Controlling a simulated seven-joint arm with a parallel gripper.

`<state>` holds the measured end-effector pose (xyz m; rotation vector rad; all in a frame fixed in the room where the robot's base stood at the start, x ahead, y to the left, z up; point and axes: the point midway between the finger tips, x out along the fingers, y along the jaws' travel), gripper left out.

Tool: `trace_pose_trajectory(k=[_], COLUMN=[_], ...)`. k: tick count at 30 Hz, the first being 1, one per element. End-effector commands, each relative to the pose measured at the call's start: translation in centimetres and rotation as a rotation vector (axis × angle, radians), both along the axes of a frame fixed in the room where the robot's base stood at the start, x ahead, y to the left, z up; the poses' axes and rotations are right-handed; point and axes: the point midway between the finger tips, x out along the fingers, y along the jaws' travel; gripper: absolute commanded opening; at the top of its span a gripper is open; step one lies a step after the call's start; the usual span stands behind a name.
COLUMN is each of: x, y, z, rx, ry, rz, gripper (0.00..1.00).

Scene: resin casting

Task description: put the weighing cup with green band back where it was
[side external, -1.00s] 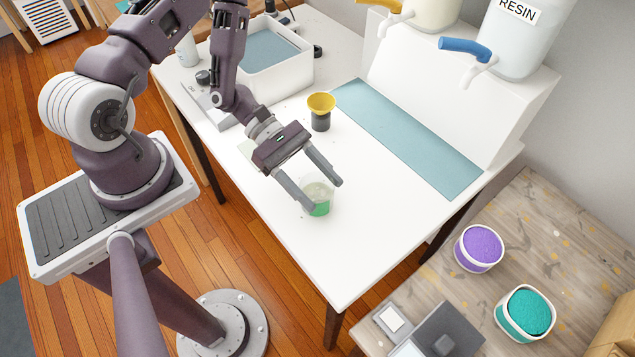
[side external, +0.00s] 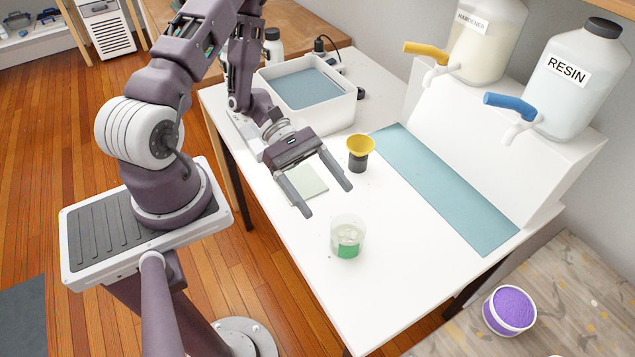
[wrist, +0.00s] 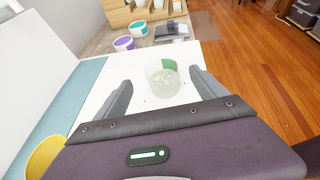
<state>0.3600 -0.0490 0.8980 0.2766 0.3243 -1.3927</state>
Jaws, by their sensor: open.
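The weighing cup with green band (side external: 347,237) is clear and stands upright on the white table toward its front. Its green band (side external: 349,251) shows low on the side, and something pale is inside. My gripper (side external: 331,201) is open and empty, behind the cup and apart from it. In the wrist view the cup (wrist: 162,79) stands beyond and between the fingertips of my gripper (wrist: 162,88).
A yellow funnel on a dark holder (side external: 360,152) stands right of my gripper. A pale square pad (side external: 305,185) lies under it. A white tub (side external: 308,92) stands behind. A teal mat (side external: 445,190) and resin jug (side external: 580,75) are at right.

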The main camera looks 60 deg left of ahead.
Motion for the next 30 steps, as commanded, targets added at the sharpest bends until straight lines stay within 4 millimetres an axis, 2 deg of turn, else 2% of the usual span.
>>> trace_pose_trajectory(k=[3,8,11,14,18,21,25,30], x=[-0.3,-0.4,-0.1,-0.8,-3.4,-5.9,-8.4,-10.1], y=[2.1,3.0,2.3,0.7,-1.2,-1.7,-1.1,-0.1], z=[0.8,2.0,5.3,9.9,15.7,19.1,22.6,25.4], rx=[0.002,0.019,0.100,0.243,0.508,0.745,1.065,1.343], ry=[-0.002,-0.024,-0.124,-0.279,-0.522,-0.717,-0.960,-1.159], rz=[0.002,-0.034,-0.178,-0.414,-0.763,-0.990,-1.184,-1.264], gripper=[0.82,0.82,0.82,0.82,0.82,0.82,0.82,0.82])
